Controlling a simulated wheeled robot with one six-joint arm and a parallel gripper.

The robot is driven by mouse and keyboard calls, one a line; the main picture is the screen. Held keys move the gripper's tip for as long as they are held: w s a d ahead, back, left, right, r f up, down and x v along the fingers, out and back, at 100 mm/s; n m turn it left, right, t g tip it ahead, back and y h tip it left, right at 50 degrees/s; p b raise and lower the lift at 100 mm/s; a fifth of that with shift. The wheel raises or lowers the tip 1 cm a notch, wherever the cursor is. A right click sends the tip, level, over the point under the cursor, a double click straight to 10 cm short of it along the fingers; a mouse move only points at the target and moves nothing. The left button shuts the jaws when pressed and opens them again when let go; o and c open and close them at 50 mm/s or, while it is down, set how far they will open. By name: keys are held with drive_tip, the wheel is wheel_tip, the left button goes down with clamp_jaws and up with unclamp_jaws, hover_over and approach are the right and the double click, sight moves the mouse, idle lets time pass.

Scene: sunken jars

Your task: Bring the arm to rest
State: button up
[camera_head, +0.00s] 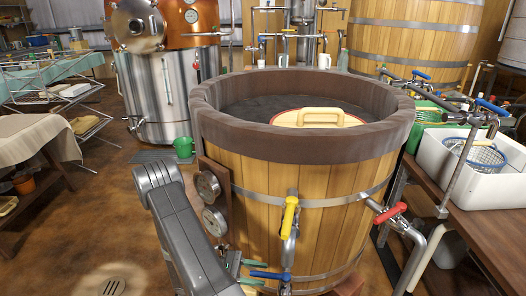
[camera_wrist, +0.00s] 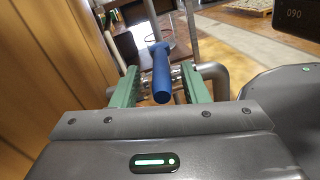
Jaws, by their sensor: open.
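My gripper (camera_head: 262,273) is low in front of the large wooden vat (camera_head: 300,185), at the end of my grey arm. Its two green fingers are open. A blue valve handle (camera_head: 271,275) lies between them. In the wrist view the blue handle (camera_wrist: 161,74) points toward the palm between the fingers (camera_wrist: 160,88), with a gap on each side; it does not look gripped. The pipe behind the handle is partly hidden by the fingers.
Two gauges (camera_head: 209,186) on a board, a yellow valve handle (camera_head: 290,215) and a red one (camera_head: 391,212) sit close by on the vat's front. A workbench (camera_head: 470,220) with a white basin (camera_head: 478,170) stands right. Open floor (camera_head: 90,220) lies left.

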sight(281, 277)
drive_tip(key=shift+s+d, duration=0.15)
drive_tip(key=shift+d, duration=0.6)
drive_tip(key=shift+s+d, duration=0.1)
drive_tip(key=shift+d, duration=0.6)
drive_tip(key=shift+a, duration=0.1)
drive_tip(key=w+a+p, duration=0.1)
drive_tip(key=w+a, duration=0.1)
drive_tip(key=a, duration=1.2)
drive_tip(key=d, duration=0.4)
drive_tip(key=s+d, duration=0.1)
drive_tip(key=d, duration=0.4)
drive_tip(key=s+d+b, duration=0.1)
drive_tip(key=d, duration=0.4)
drive_tip(key=shift+s+d, duration=0.1)
drive_tip(key=shift+d, duration=0.1)
drive_tip(key=shift+s+a+n+t, duration=0.2)
drive_tip(key=shift+n+t, duration=0.4)
drive_tip(key=shift+t, duration=0.5)
drive_tip(key=shift+r, duration=0.1)
